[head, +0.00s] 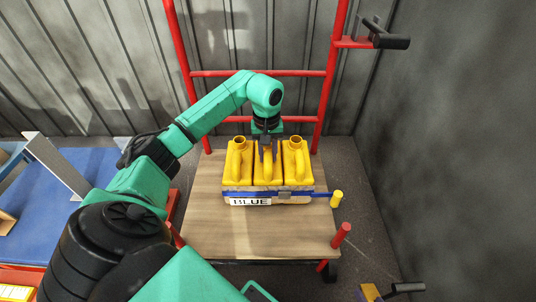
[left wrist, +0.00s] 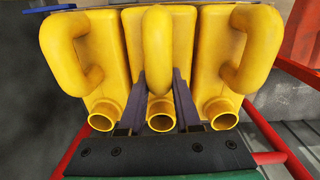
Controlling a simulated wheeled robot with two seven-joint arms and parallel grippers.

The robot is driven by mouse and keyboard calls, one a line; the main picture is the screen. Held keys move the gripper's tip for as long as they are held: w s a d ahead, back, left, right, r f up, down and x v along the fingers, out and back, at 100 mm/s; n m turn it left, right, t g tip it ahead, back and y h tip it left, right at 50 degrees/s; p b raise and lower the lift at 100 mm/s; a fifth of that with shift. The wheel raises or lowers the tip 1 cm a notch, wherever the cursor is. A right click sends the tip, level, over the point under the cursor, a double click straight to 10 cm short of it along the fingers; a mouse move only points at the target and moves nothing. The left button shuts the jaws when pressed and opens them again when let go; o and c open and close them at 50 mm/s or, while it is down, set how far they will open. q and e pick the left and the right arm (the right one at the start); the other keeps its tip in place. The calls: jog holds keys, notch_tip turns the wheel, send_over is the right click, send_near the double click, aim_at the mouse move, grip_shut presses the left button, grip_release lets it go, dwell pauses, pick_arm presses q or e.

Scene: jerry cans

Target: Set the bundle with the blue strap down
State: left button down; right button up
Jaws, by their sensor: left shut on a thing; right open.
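The bundle (head: 238,180) is three yellow jerry cans side by side with a blue strap (head: 227,189) around them and a white label (head: 250,201) reading BLUE. It is upright over the wooden deck (head: 215,235) of a red-framed trolley; I cannot tell whether its base touches the deck. My left gripper (head: 267,150) comes down from above and is shut on the middle can's handle. The left wrist view shows the fingers (left wrist: 161,92) on either side of that handle (left wrist: 158,45). My right gripper is not in view.
The trolley's red rails (head: 258,73) rise behind the deck. The front of the deck is bare. A blue surface (head: 35,215) lies to the left; grey walls are behind and right.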

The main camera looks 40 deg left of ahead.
pick_arm(q)
jog(key=shift+r, duration=0.1)
jog(key=c, duration=0.6)
grip_release()
pick_arm(e)
jog(key=shift+a, duration=0.1)
pick_arm(q)
notch_tip(320, 180, up, 12)
jog(key=p, duration=0.3)
jog(key=shift+s+a+f+p, duration=0.1)
jog(key=shift+f+p, duration=0.15)
jog(key=shift+p, duration=0.15)
jog(key=shift+r, duration=0.25)
pick_arm(e)
jog(key=s+d+r+g+h, duration=0.3)
jog(key=s+d+r+g, duration=0.1)
jog(key=d, duration=0.4)
jog(key=shift+s+d+r+g, duration=0.35)
jog(key=shift+s+r+g, duration=0.1)
jog(key=shift+r, duration=0.5)
